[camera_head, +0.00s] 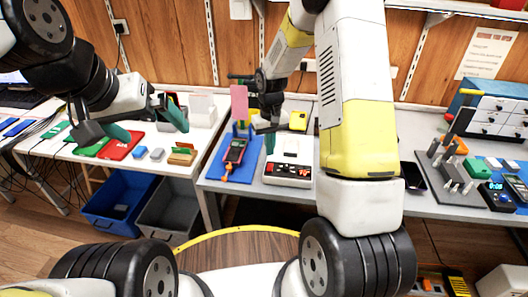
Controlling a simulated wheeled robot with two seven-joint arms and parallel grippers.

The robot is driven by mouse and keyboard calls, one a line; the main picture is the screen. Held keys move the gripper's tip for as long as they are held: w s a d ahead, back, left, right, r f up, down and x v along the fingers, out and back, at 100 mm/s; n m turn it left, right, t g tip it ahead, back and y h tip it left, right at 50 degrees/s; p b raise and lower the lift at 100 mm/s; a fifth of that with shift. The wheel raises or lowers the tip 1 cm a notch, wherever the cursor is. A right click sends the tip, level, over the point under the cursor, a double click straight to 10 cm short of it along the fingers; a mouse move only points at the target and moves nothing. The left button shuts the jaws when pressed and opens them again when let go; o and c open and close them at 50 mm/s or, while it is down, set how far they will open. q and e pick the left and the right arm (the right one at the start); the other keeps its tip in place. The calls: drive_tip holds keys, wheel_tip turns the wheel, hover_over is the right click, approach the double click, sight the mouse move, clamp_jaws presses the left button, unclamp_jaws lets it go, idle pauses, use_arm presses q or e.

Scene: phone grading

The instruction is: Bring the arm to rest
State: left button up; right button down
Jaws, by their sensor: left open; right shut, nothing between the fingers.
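My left gripper (146,122) is open and empty above the white table at the left, with its teal fingertips wide apart. My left arm comes in from the upper left edge. My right gripper (269,143) is shut and empty over the grey middle table, between the blue mat and the white device. Its teal fingertips point down. My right arm spans the centre of the view from top to bottom and hides part of the table and wall behind it.
A red tray (122,146) lies at the left. Blue (117,222) and grey bins stand below. A pegged stand and meters occupy the right table.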

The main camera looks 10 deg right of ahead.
drive_tip(key=s+d+r+t, duration=0.1)
drive_tip(key=s+r, duration=0.2)
drive_tip(key=r, duration=0.3)
drive_tip(key=s+r+m+t, duration=0.1)
drive_tip(key=s+r, duration=0.2)
drive_tip(key=r, duration=0.3)
drive_tip(key=s+d+r+t, duration=0.1)
drive_tip(key=s+r, duration=0.2)
drive_tip(key=r, duration=0.4)
drive_tip(key=s+r+t+y, duration=0.1)
drive_tip(key=s+r, duration=0.3)
drive_tip(key=s, duration=0.3)
drive_tip(key=s+r+t+y, duration=0.1)
drive_tip(key=s+r, duration=0.3)
drive_tip(key=s, duration=0.4)
drive_tip(key=shift+s+a+m+t, duration=0.15)
drive_tip(key=shift+s+m+t, duration=0.2)
drive_tip(key=shift+t, duration=0.25)
